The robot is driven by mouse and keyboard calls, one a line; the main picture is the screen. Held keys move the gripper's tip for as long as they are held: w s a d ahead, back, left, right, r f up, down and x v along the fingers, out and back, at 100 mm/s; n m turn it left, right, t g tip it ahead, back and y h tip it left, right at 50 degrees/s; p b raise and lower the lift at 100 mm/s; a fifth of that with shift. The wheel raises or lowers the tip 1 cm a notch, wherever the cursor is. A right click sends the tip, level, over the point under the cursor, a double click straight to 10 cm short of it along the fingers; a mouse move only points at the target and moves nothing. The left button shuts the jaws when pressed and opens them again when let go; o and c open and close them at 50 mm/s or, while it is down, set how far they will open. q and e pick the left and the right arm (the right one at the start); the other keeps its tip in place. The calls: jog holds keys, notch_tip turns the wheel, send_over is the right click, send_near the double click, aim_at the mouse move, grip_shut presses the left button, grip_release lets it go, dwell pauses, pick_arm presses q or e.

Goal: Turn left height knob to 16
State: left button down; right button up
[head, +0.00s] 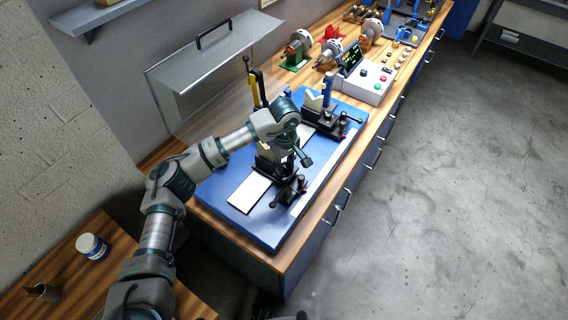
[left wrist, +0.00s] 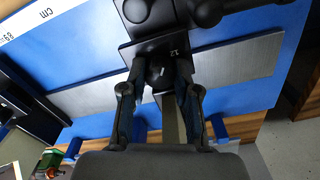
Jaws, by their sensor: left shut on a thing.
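My left arm reaches over the blue balancing base (head: 220,190) to the left black support stand (head: 272,172). My left gripper (head: 292,147) is at the top of this stand, and the arm and hand partly hide it. In the left wrist view the two fingers of my left gripper (left wrist: 160,78) are shut around a dark round knob (left wrist: 158,72) below a black block. Small pale marks that look like "12" show on the block beside the knob. My right gripper is not in view.
The right support stand (head: 318,121) is farther back on the base. A control box (head: 369,87) with coloured buttons and several rotors stand behind it on the wooden bench. A raised clear guard (head: 215,65) is along the wall. The floor at right is open.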

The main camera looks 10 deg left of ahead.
aim_at(287, 166)
pick_arm(q)
jog(key=shift+d, duration=0.15)
dwell(0.5)
jog(key=c, duration=0.8)
grip_release()
jog(key=shift+c, duration=0.2)
jog(key=shift+d, duration=0.1)
notch_tip(287, 166, up, 12)
